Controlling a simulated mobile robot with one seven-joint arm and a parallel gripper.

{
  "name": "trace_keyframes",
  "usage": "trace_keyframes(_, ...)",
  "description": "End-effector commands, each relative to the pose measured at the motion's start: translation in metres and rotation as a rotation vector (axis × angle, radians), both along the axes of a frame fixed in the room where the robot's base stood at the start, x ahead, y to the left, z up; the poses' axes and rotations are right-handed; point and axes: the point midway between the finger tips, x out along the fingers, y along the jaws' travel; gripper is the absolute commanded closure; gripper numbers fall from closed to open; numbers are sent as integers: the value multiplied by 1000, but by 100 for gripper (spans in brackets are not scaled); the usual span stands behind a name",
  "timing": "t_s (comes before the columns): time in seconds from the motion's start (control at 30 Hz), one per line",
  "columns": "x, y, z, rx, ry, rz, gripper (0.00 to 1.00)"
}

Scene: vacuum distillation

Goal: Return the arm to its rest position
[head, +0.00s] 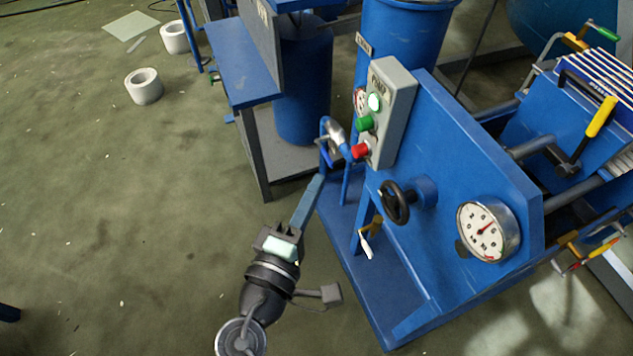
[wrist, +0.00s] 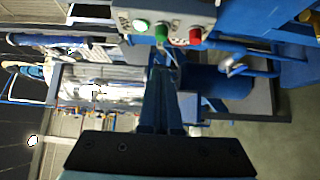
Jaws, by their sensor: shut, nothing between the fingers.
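My arm comes in at the bottom of the head view, left of the blue machine (head: 470,170). My gripper (head: 319,180) points up and to the right, with its blue fingers together and empty. In the wrist view my gripper (wrist: 161,68) shows as a narrow, closed pair of fingers in the middle. The fingertips appear close to the machine's pipe and valve fitting (head: 335,135); I cannot tell whether they touch it.
The grey pump control box (head: 390,110) has a lit green lamp, a green button and a red button. A black handwheel (head: 396,202) and a round gauge (head: 488,231) stick out of the machine.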

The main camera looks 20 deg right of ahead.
Motion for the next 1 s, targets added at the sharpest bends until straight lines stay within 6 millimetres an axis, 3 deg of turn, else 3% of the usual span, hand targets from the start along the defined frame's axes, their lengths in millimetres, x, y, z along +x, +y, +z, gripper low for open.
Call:
trace_keyframes(0.37, 1, 0, 0, 1, -1, 1, 100)
trace_keyframes(0.47, 10, 1, 13, 59, -51, 15, 100)
trace_keyframes(0.53, 23, 4, 35, 153, -132, 41, 100)
trace_keyframes(0.67, 55, 17, 106, 414, -367, 153, 100)
trace_keyframes(0.8, 73, 39, 209, 703, -655, 361, 100)
trace_keyframes(0.9, 66, 56, 284, 870, -833, 539, 100)
trace_keyframes(1.0, 44, 73, 355, 1007, -985, 736, 100)
